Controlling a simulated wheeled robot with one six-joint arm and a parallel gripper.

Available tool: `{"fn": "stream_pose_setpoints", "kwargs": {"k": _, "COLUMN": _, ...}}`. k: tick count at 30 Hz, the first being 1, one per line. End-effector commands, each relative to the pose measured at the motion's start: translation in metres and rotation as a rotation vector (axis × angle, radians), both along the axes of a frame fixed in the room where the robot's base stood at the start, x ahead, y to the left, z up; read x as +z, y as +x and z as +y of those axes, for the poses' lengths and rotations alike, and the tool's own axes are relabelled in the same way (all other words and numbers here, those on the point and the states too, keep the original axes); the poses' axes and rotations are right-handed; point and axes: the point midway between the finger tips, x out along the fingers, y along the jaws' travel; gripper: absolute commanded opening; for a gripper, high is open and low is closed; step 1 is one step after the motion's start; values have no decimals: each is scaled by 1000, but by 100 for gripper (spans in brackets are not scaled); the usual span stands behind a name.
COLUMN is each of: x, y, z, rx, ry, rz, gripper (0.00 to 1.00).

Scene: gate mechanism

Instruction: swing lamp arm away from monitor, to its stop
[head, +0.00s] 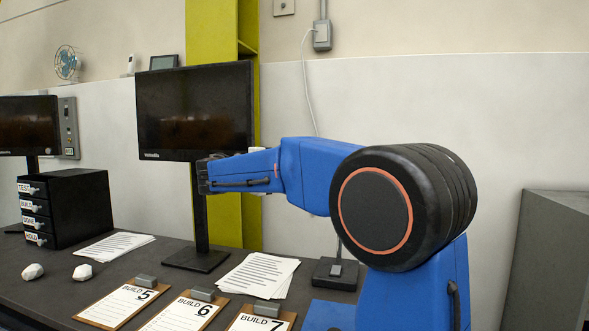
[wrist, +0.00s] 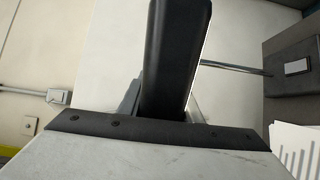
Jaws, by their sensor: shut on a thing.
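The monitor (head: 195,110) stands on the desk left of centre, with my blue arm in front of its lower right corner. The lamp's black base (head: 335,273) sits on the desk to the right of the monitor; it also shows at the right of the wrist view (wrist: 280,80). A thin lamp post (wrist: 232,68) runs from the base and passes behind my gripper (wrist: 178,40). My gripper is shut on the lamp arm. The grip itself and most of the lamp arm are hidden behind the dark finger in the wrist view and behind my arm in the head view.
Clipboards (head: 185,313) and loose papers (head: 258,277) lie along the desk front. A black drawer unit (head: 80,208) stands at the left. A grey cabinet (head: 550,260) is at the far right. The wall right of the lamp base is bare.

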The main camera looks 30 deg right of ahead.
Motion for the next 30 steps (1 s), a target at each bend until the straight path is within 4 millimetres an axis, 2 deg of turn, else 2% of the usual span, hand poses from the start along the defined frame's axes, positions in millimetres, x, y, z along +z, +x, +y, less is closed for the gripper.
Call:
{"fn": "stream_pose_setpoints", "kwargs": {"k": 11, "x": 0, "y": -16, "z": -3, "rx": 70, "ry": 1, "rz": 0, "gripper": 0}}
{"fn": "stream_pose_setpoints", "kwargs": {"k": 30, "x": -1, "y": -84, "z": -33, "rx": 415, "ry": 2, "rz": -1, "gripper": 0}}
